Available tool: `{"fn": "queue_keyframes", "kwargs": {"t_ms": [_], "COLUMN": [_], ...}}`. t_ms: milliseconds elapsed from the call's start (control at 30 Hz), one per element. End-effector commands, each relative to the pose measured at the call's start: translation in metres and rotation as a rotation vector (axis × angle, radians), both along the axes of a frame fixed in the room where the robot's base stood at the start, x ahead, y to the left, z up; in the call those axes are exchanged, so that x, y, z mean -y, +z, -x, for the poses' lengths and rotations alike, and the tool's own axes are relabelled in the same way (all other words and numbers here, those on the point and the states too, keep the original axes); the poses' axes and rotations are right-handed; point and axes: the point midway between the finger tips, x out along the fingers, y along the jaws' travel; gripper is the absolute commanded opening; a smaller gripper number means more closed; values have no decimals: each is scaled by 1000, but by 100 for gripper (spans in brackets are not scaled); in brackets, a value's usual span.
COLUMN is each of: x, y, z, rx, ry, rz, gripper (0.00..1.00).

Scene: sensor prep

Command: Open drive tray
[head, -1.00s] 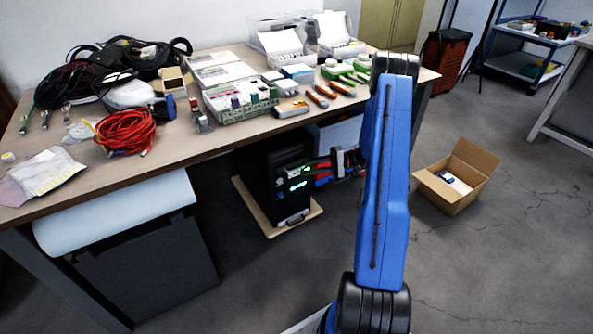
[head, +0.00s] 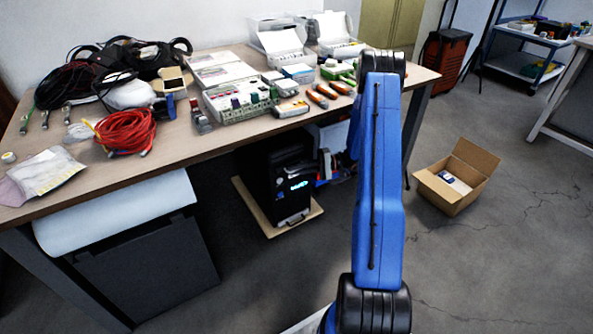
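The black computer tower (head: 262,185) stands upright under the table, its front facing right. A small blue light (head: 298,185) glows on that front, with a pale strip (head: 299,173) just above it. I cannot tell whether this strip is the drive tray or whether the tray is out. My gripper (head: 322,168) is just right of the tower's front, apparently apart from it. It is small and dark, partly hidden by my blue arm, and its finger opening cannot be made out.
The tower rests on a wooden board (head: 309,215) on the floor. The table (head: 185,140) above is crowded with cables, boxes and tools. An open cardboard box (head: 440,195) sits on the floor to the right. Floor in front of the tower is clear.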

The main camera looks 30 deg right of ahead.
Motion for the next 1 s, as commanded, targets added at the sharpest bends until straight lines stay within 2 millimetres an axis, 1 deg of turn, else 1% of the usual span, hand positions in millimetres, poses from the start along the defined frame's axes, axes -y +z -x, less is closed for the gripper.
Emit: {"fn": "queue_keyframes", "kwargs": {"t_ms": [100, 167, 267, 400, 500, 633, 700, 800, 1000], "x": [0, 1, 3, 4, 6, 6, 6, 5, 5], "y": [-1, -1, -1, -1, -1, -2, -2, -2, -2], "z": [2, 8, 29, 71, 99, 124, 131, 136, 136], "rx": [-2, -3, -3, -5, -5, -4, -2, -2, -2], "ry": [-1, -2, -4, -5, -5, -4, -3, -1, 0], "rz": [2, 2, 2, 1, 2, 3, 3, 3, 4], "gripper": [0, 0, 0, 0, 0, 0, 0, 0, 0]}}
